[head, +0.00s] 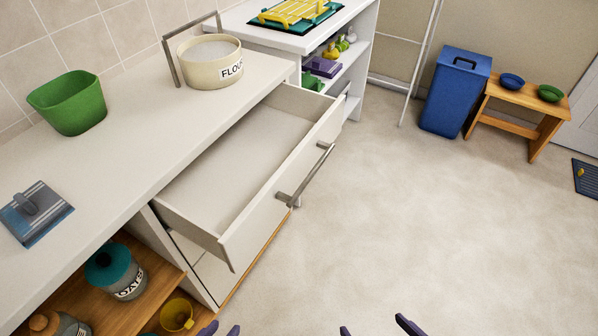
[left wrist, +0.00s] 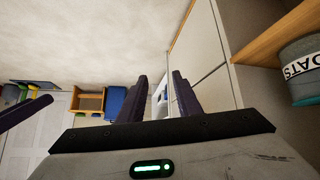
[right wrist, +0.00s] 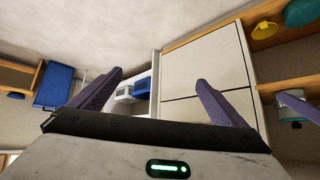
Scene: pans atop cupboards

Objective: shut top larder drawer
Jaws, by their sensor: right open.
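The top larder drawer (head: 235,150) stands pulled well out from under the counter in the head view. It is empty, with a white front and a grey bar handle (head: 305,178). My left gripper (head: 220,330) shows only fingertips at the bottom edge, below and short of the drawer front. Its fingers are partly apart with nothing between them in the left wrist view (left wrist: 160,75). My right gripper (head: 375,326) is at the bottom edge, farther right over the floor. Its fingers are wide apart and empty in the right wrist view (right wrist: 159,76). Neither gripper touches the drawer.
The counter (head: 130,130) holds a green pot (head: 68,103), a flour tub (head: 210,62) and a grey-blue item (head: 36,213). Open shelves with an oats jar (head: 117,272) and a yellow cup (head: 177,314) lie lower left. The floor (head: 400,220) right of the drawer is clear.

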